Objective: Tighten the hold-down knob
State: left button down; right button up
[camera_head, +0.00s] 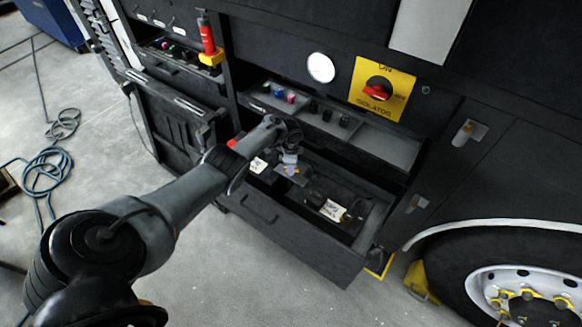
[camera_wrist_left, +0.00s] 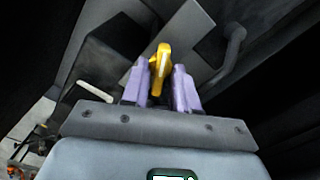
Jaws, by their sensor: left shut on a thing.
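The yellow hold-down knob (camera_wrist_left: 161,62) shows in the left wrist view between the two purple fingers of my left gripper (camera_wrist_left: 160,82). The fingers are shut on it, one on each side. A grey flat plate (camera_wrist_left: 185,35) lies behind the knob. In the head view my left gripper (camera_head: 291,169) reaches into the open lower drawer (camera_head: 262,207) of the coach side, at its back left part. The knob is hidden there by my gripper and arm. My right gripper is in neither view.
In the drawer, right of my gripper, is a dark unit with a white label (camera_head: 332,210). A shallow tray (camera_head: 387,146) with small coloured and black parts sits above. A yellow isolator panel (camera_head: 382,89) and red switch are higher. The wheel (camera_head: 522,287) stands right.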

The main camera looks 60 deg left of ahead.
pick_arm(q)
jog(key=shift+f, duration=0.1)
dwell(0.3)
jog(key=c, duration=0.9)
grip_release()
jog(key=shift+o, duration=0.2)
notch_tip(320, 180, up, 11)
jog(key=p, duration=0.5)
jog(key=shift+p, duration=0.3)
jog(key=shift+s, duration=0.1)
